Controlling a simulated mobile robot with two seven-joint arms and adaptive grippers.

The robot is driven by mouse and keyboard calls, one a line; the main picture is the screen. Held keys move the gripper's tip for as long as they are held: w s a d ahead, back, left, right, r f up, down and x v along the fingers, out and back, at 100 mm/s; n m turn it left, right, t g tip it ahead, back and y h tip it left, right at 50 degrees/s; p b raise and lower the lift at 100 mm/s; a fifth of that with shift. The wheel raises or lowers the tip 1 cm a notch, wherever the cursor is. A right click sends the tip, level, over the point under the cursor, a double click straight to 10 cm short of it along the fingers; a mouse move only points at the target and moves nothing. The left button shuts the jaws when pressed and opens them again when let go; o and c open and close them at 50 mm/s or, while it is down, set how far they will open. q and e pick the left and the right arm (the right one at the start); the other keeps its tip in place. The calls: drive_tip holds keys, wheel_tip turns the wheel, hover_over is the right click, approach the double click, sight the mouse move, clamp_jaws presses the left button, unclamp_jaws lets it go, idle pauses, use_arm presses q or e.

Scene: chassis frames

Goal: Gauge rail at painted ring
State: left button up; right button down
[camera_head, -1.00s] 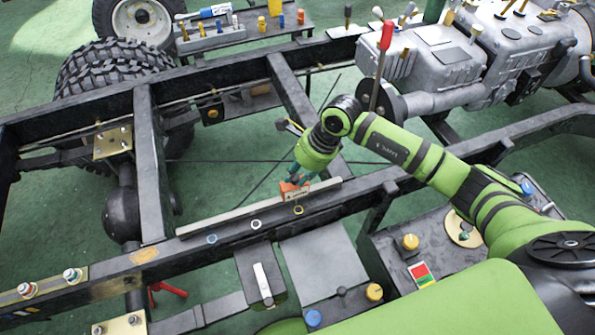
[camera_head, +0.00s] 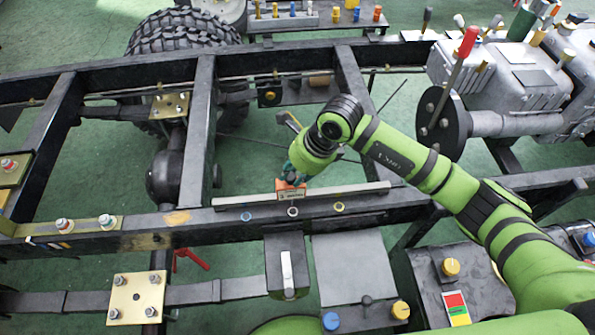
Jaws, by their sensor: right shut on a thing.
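A long pale rail (camera_head: 235,202) lies along the top of the near black chassis beam. Three painted rings sit on the beam's face below it: a blue ring (camera_head: 245,216), a white ring (camera_head: 292,211) and a yellow ring (camera_head: 339,207). My right gripper (camera_head: 292,178) is shut on an orange gauge (camera_head: 291,190), which sits at the rail just above the white ring. Whether the gauge touches the rail is too small to tell. The gripper's fingers are partly hidden by my right wrist. My left gripper is not in view.
Black cross members (camera_head: 200,130) join the beams, with green floor between. A grey engine block (camera_head: 520,65) with a red-handled lever (camera_head: 468,42) stands at the back right. A flat grey plate (camera_head: 352,268) and a box with a white switch (camera_head: 287,270) lie in front of the beam.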

drive_tip(key=c, duration=1)
unclamp_jaws()
drive_tip(key=shift+r, duration=0.1)
drive_tip(key=v, duration=1.2)
